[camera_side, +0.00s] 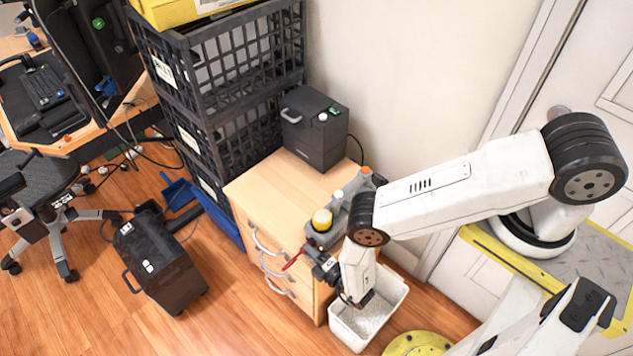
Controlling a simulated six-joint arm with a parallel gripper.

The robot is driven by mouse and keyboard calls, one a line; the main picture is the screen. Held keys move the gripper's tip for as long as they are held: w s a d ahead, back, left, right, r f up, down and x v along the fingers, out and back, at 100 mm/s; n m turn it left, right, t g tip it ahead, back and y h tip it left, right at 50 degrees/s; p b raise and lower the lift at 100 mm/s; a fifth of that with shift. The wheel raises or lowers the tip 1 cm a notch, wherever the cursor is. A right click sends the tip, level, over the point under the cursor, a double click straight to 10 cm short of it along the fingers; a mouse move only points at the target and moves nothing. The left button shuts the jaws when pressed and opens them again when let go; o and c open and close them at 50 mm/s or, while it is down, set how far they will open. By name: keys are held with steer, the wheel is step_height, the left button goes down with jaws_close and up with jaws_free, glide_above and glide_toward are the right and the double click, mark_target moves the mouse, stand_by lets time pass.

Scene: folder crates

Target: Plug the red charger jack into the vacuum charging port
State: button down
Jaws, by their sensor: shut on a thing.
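My gripper (310,256) is at the front edge of the wooden drawer cabinet, at the left of my wrist. It is small and dark here, and its jaws are shut on a small red piece, which looks like the red charger jack (292,263). The red piece is in front of the drawer fronts, near the handles. A grey device with a yellow round top (322,220) stands on the cabinet just behind my gripper; it may be the vacuum. I cannot make out a charging port. My wrist hides part of the device.
The wooden cabinet (255,190) also carries a black box (313,135). A white bin (385,310) stands on the floor under my wrist. Stacked black crates (225,100) rise behind the cabinet. A dark case (155,255) stands on the open floor at left, near an office chair (45,190).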

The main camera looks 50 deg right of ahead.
steer(key=shift+c, duration=2.3)
jaws_free()
steer(key=shift+s, duration=0.15)
steer(key=s, duration=0.7)
steer(key=shift+s, duration=0.25)
